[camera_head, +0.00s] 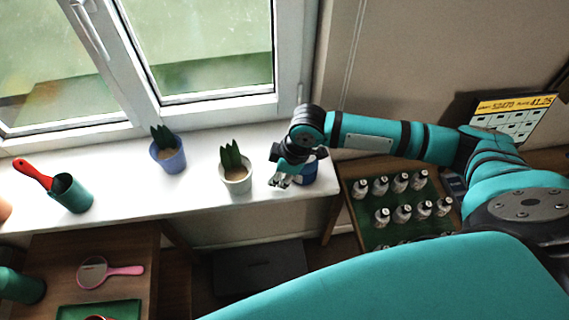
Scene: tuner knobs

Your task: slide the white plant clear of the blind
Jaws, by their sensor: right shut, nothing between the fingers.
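The white plant (236,176), a white pot with green pointed leaves, stands upright on the white window sill (110,198). My right gripper (281,182) is just to the right of the pot, low over the sill, and its fingers are shut with nothing between them. A small gap shows between the fingers and the pot. A dark blue pot (308,172) stands right behind my right gripper and is partly hidden by it. No blind shows in this view; the window (200,45) is bare here. My left gripper is not in view.
A blue pot with a plant (168,157) stands left of the white one, with clear sill between. A green cup with a red-handled tool (70,194) is further left. Right, a tray (372,236) holds several small bottles. A pink hand mirror (110,272) lies below.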

